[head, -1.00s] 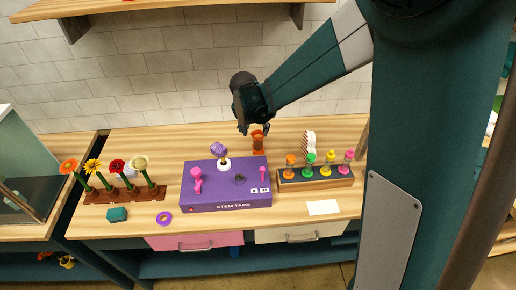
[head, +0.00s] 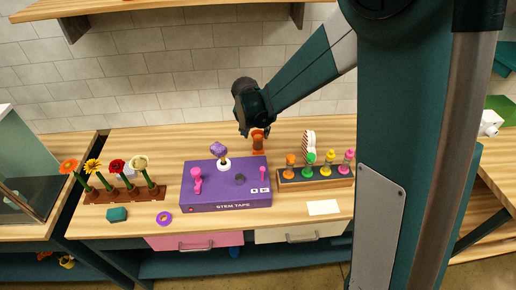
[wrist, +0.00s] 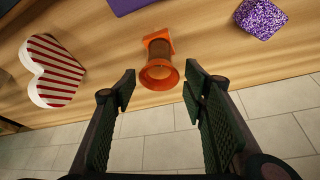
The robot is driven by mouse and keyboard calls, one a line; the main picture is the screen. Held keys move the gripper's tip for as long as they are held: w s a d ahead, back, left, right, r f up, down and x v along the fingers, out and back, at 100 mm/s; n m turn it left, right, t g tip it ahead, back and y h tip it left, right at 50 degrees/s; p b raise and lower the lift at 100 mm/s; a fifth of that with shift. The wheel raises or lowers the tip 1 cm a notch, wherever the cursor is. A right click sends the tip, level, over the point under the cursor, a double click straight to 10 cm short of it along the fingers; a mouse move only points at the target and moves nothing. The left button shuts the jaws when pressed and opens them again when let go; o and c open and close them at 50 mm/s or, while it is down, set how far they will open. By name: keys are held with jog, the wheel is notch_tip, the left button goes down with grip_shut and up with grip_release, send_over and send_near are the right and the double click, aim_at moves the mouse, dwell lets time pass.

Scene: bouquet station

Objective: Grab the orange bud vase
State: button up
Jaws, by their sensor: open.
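The orange bud vase (head: 258,143) stands on the wooden counter toward the back, behind the purple box. In the wrist view the vase (wrist: 158,72) shows a flared orange rim, a darker brown-orange body and a square orange foot. My gripper (head: 248,132) hangs just above and beside it in the head view, partly hiding its top. In the wrist view my gripper (wrist: 160,84) is open, its two dark textured fingers apart with the vase's rim near the gap between their tips. I see no clear finger contact with the vase.
A purple box (head: 228,189) labelled STEM TAPE stands in front, with a glittery purple block (head: 219,148) above it. A red-striped heart (head: 308,142) and a wooden rack (head: 316,180) of colored bottles stand right. A flower rack (head: 122,193) stands left. A tiled wall (head: 150,80) rises behind.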

aim_at(258, 137)
jog(key=shift+x, duration=2.6)
jog(key=shift+s, duration=0.1)
jog(key=shift+c, duration=0.6)
grip_shut()
jog(key=shift+r, duration=0.1)
notch_tip(258, 137, up, 10)
